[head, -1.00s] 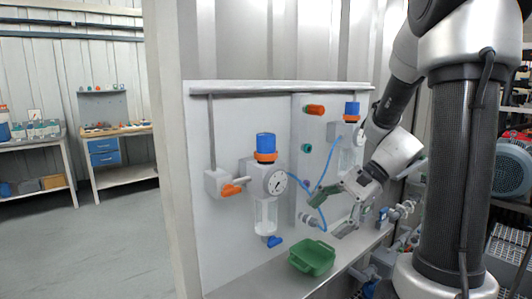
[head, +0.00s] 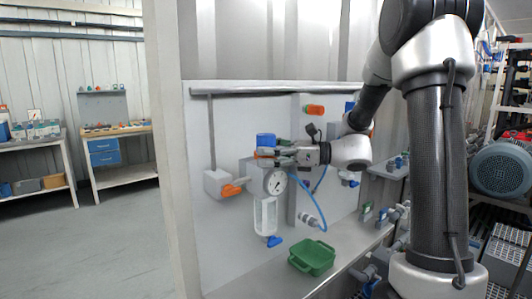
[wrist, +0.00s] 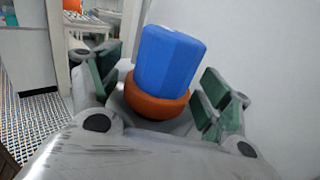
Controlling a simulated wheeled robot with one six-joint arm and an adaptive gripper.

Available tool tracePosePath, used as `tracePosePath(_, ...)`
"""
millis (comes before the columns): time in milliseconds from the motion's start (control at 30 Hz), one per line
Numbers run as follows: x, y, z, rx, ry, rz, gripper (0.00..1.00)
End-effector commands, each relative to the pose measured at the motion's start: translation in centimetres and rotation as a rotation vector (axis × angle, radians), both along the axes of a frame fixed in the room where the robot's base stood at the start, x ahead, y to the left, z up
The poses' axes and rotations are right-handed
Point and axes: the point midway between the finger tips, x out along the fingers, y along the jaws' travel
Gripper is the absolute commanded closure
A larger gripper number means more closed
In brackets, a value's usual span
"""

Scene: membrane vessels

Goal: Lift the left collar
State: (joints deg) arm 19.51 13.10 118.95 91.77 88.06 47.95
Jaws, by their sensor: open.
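The left vessel (head: 264,215) hangs on the panel with a clear bowl and a round gauge (head: 275,182). Its orange collar (head: 262,153) sits around the base of a blue cap (head: 265,139). In the wrist view, the orange collar (wrist: 157,102) and blue cap (wrist: 170,58) stand between my green finger pads. My gripper (wrist: 161,88) is open, with a finger on each side of the collar and no clear grip on it. In the head view, my gripper (head: 272,151) reaches in from the right at collar height and partly hides the collar.
An orange-handled valve (head: 231,190) is left of the vessel. A green tray (head: 312,258) stands on the ledge below. A blue tube (head: 310,196) and an orange fitting (head: 314,110) are right of the vessel. The second vessel is mostly hidden behind my arm.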

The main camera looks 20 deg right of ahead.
Motion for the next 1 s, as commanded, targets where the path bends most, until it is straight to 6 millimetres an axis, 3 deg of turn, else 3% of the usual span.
tracePosePath(267,0.1,0.3,0.0,0.000,0.000,0.000,0.22)
tracePosePath(633,0.1,0.2,0.0,0.000,-0.001,0.000,0.87)
tracePosePath(1000,0.1,0.2,1.5,0.002,-0.003,0.000,0.88)
